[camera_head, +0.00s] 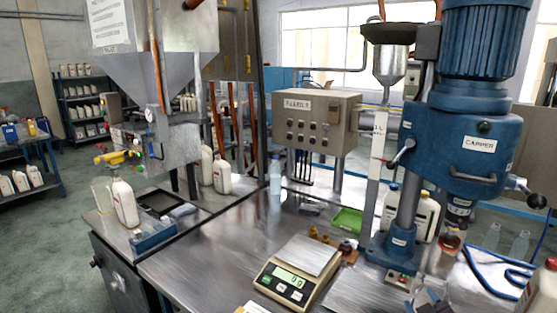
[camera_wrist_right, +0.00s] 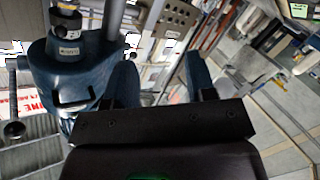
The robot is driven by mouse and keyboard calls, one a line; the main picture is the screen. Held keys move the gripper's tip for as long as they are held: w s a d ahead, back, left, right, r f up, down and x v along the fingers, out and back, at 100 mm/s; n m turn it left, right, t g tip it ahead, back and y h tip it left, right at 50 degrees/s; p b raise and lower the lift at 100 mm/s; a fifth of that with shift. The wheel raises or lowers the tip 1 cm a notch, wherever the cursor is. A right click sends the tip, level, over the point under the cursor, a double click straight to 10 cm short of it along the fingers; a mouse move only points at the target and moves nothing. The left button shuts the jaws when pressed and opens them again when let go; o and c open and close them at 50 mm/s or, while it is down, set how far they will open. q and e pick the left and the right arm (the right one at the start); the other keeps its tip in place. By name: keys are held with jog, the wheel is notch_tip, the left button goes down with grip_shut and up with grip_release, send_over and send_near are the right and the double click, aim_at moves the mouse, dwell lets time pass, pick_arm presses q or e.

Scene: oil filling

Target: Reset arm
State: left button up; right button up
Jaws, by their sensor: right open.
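My right gripper (camera_wrist_right: 160,68) is open in the right wrist view, its two dark blue fingers apart with nothing between them. The blue capping machine (camera_wrist_right: 70,65) is beside the left finger in that view; I cannot tell how far apart they are. In the head view the same machine (camera_head: 462,140) stands on the right of the metal table. An amber-necked bottle (camera_head: 446,250) stands under its head. In the head view, a small dark and pale shape at the lower right edge is too unclear to read as my gripper. My left gripper is not in view.
A scale (camera_head: 299,271) with an empty plate reads zero on the metal table (camera_head: 200,268). A green tray (camera_head: 347,221) lies behind it. White bottles (camera_head: 124,203) stand at left near a blue holder (camera_head: 153,235). A blue hose (camera_head: 490,272) curls at right.

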jog(key=s+a+f+m+g, duration=0.2)
jog(key=s+f, duration=0.6)
jog(key=s, duration=0.3)
jog(key=s+a+f+m+g+y, duration=0.1)
jog(key=s+a+f+m+g, duration=0.1)
jog(key=s+f, duration=0.6)
jog(key=s+a+m, duration=0.1)
jog(key=s, duration=0.3)
jog(key=shift+s+f+g, duration=0.15)
jog(key=shift+f+g, duration=0.05)
jog(key=shift+g, duration=0.2)
jog(key=shift+a, duration=0.15)
jog(key=shift+c, duration=0.8)
